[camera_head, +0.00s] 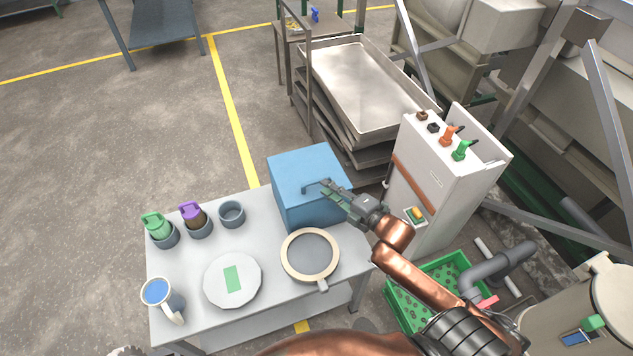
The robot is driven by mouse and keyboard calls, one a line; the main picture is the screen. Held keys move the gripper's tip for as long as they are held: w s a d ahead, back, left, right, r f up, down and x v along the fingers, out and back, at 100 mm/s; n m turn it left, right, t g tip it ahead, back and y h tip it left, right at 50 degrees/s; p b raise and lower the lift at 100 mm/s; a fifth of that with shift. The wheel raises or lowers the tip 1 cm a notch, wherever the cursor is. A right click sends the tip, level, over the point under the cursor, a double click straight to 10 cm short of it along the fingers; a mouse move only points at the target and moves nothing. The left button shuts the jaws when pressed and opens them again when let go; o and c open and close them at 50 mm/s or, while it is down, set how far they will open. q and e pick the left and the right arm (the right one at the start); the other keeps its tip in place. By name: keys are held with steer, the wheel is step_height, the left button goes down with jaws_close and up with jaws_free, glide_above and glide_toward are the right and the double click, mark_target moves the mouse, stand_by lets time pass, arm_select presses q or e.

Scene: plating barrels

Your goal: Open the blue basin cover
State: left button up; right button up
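The blue basin (292,207) is a box at the back right of the grey table, and its flat blue cover (305,160) lies level on top, closed. A thin dark handle (307,189) shows near the cover's front edge. My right gripper (326,188) reaches in from the right over the cover, with its fingertips at the right end of the handle. The fingers overlap the handle from this angle, so whether they touch or hold it cannot be told. My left gripper is out of view.
On the table (198,260) are a round framed pan (310,257), a white round plate (232,281), a mug (158,294) and several grey cups, two holding green and purple items. A white control cabinet (440,185) stands right of the basin, with stacked metal trays (365,85) behind.

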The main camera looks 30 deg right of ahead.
mark_target(316, 182)
steer(key=b+x, duration=0.1)
steer(key=x, duration=0.4)
steer(key=shift+w+f, duration=0.2)
steer(key=shift+w, duration=0.15)
steer(key=shift+c, duration=0.3)
jaws_close()
